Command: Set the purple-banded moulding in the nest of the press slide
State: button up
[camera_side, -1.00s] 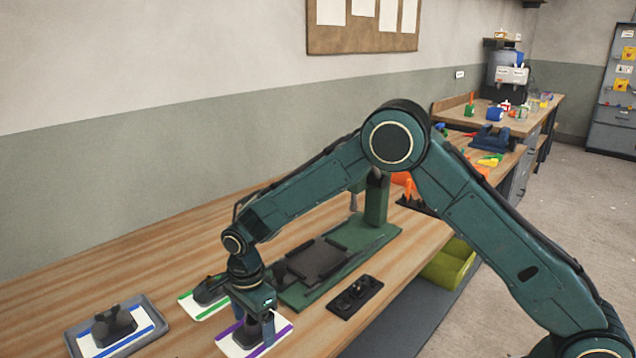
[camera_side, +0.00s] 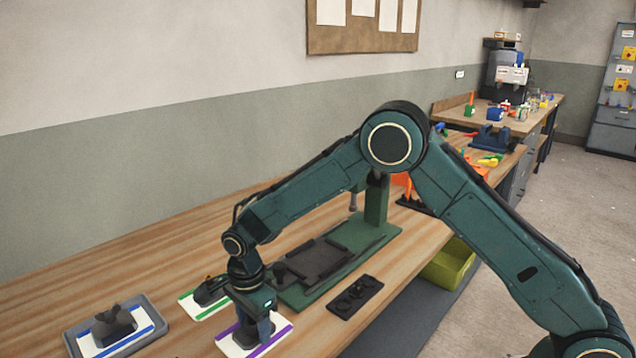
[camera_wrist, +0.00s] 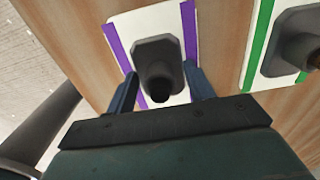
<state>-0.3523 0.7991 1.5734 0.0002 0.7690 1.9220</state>
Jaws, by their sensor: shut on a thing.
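The purple-banded moulding (camera_wrist: 160,62) is a dark grey block on a white card with purple stripes, low in the side view (camera_side: 243,337). My gripper (camera_wrist: 163,82) is over it, with one finger on each side, and is shut on it. The moulding still appears to be down at the card. In the side view my gripper (camera_side: 254,318) partly hides it. The press slide (camera_side: 318,262) is a dark plate on a green base, behind and right of my gripper. Details of its nest are too small to tell.
A green-banded card with a dark moulding (camera_side: 208,290) lies close behind my gripper. A blue-banded one (camera_side: 115,326) lies in a grey tray at left. A black fixture (camera_side: 355,297) lies right of the press base. The press column (camera_side: 376,203) stands at its far end.

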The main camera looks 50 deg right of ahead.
jog(key=shift+r, duration=0.1)
notch_tip(320, 180, up, 20)
dwell(0.7)
dwell(0.6)
jog(key=s+d+f+n, duration=0.1)
jog(key=d+f+n, duration=0.3)
jog(key=d+n, duration=0.2)
jog(key=s+d+f+n, duration=0.2)
jog(key=d+f+n, duration=0.3)
jog(key=d, duration=0.5)
jog(key=s+d+f+n, duration=0.1)
jog(key=d+f+n, duration=0.3)
jog(key=d+n, duration=0.3)
jog(key=shift+s+d+f, duration=0.2)
jog(key=shift+d+f, duration=0.2)
jog(key=shift+d, duration=0.6)
jog(key=shift+a, duration=0.1)
